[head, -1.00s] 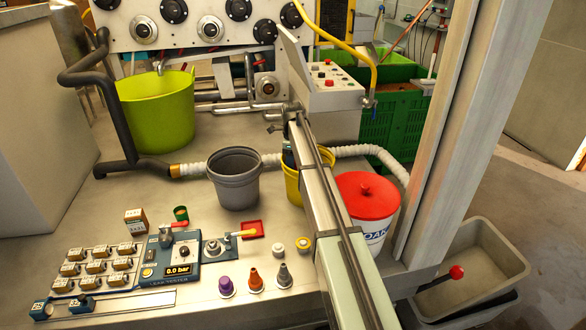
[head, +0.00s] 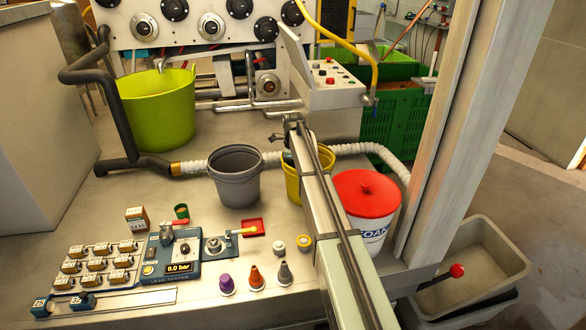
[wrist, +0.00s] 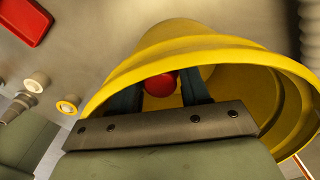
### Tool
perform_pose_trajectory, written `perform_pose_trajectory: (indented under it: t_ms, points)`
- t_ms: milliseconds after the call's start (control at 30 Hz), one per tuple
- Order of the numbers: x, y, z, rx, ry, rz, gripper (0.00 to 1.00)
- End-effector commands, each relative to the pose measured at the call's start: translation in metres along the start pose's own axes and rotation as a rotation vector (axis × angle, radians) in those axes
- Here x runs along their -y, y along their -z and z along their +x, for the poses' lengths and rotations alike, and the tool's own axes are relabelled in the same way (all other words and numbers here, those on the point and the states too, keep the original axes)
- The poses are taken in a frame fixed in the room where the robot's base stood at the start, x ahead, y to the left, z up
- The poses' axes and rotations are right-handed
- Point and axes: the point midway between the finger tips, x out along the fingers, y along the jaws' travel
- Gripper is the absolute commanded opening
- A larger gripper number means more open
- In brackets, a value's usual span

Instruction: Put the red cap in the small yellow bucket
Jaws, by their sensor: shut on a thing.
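The small yellow bucket (head: 292,187) stands on the bench right of the grey bucket, partly hidden behind my arm. In the wrist view the yellow bucket (wrist: 225,45) fills much of the picture, with its open mouth toward the camera. My gripper (wrist: 162,90) is shut on the red cap (wrist: 160,86), a round red shape between the two dark fingers. The fingers and cap show inside the bucket's rim outline. How deep they are is hard to tell. In the head view the cap is hidden and only a bit of my gripper (head: 288,157) shows at the bucket's mouth.
A grey bucket (head: 236,180) stands just left, and a white tub with a red lid (head: 366,195) just right. A white corrugated hose (head: 350,150) runs behind. Small fittings (head: 256,276) and a red tray (head: 252,228) lie in front.

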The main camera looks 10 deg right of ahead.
Motion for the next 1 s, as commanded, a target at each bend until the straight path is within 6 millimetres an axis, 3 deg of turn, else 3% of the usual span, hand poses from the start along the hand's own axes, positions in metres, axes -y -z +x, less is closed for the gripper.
perform_pose_trajectory:
  t_ms: [67,100,167,567,767,1000]
  points:
    - [0.0,0.0,0.002,0.0,0.0,0.0,0.06]
    - [0.0,0.0,0.002,0.0,0.0,0.0,0.5]
    - [0.0,0.0,0.002,0.0,0.0,0.0,0.56]
    - [0.0,0.0,-0.002,0.0,-0.001,0.0,0.56]
    - [0.0,0.0,-0.029,0.001,0.001,0.0,0.56]
    - [0.001,-0.001,-0.076,0.001,0.002,0.0,0.56]
